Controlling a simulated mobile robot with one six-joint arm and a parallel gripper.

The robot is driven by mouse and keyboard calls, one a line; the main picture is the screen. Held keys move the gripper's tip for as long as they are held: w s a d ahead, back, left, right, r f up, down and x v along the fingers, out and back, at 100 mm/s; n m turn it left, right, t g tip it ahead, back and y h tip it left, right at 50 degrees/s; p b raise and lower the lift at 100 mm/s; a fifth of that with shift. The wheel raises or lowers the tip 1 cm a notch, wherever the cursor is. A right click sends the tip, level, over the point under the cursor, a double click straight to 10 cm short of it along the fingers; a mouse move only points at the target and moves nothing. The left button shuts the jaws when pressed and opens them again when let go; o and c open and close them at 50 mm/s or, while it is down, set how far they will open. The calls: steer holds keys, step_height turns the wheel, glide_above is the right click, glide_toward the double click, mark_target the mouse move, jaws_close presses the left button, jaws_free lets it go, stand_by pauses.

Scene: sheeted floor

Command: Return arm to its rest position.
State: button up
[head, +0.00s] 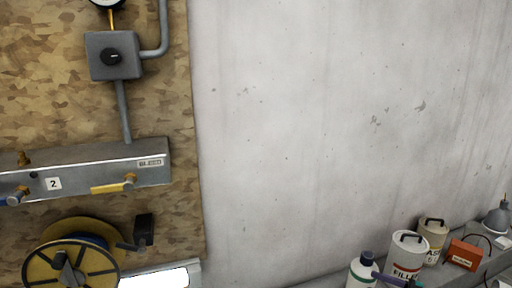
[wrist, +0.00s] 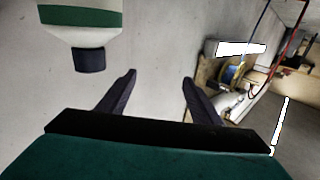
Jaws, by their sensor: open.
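My gripper (wrist: 159,82) is open in the wrist view, with two dark fingers spread apart and nothing between them. Its teal body fills the bottom of that view. In the head view, a dark purple finger and a bit of green of my gripper (head: 390,279) show at the lower edge, right of a white bottle (head: 361,272) with a green band and dark cap. The bottle (wrist: 84,24) appears upside down at the upper left of the wrist view, apart from the fingers. Most of my arm is out of view.
Filler can (head: 408,252), beige can (head: 433,233), red box (head: 465,254) and grey lamp (head: 496,219) stand on a ledge at lower right. A wooden board (head: 60,110) at left carries a metal manifold (head: 90,170), a switch box (head: 113,56) and a reel (head: 72,262). The middle wall is bare.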

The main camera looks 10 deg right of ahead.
steer(key=w+a+r+m+t+h+p, duration=0.15)
steer(key=w+a+p, duration=0.5)
steer(key=a, duration=0.65)
steer(key=w+a+r+m+t+h+p, duration=0.1)
steer(key=w+a+r+m+h+p, duration=0.15)
steer(key=w+a+p, duration=0.8)
steer(key=w+a+r+m+t+h+p, duration=0.1)
steer(key=w+a+r+m+p, duration=0.15)
steer(key=a, duration=1.35)
steer(key=s+f+m+g+h+p, duration=0.25)
steer(key=s+f+g+h, duration=0.3)
steer(key=s+f, duration=0.35)
steer(key=s+f+m+g+h+p, duration=0.2)
steer(key=s+f+g+h+p, duration=0.3)
steer(key=s, duration=0.7)
steer(key=s+a+n+g+y+b, duration=0.2)
steer(key=s+g, duration=0.9)
steer(key=s, duration=1.2)
steer(key=shift+a+r+y, duration=0.2)
steer(key=shift+r+y, duration=0.05)
steer(key=shift+y, duration=0.1)
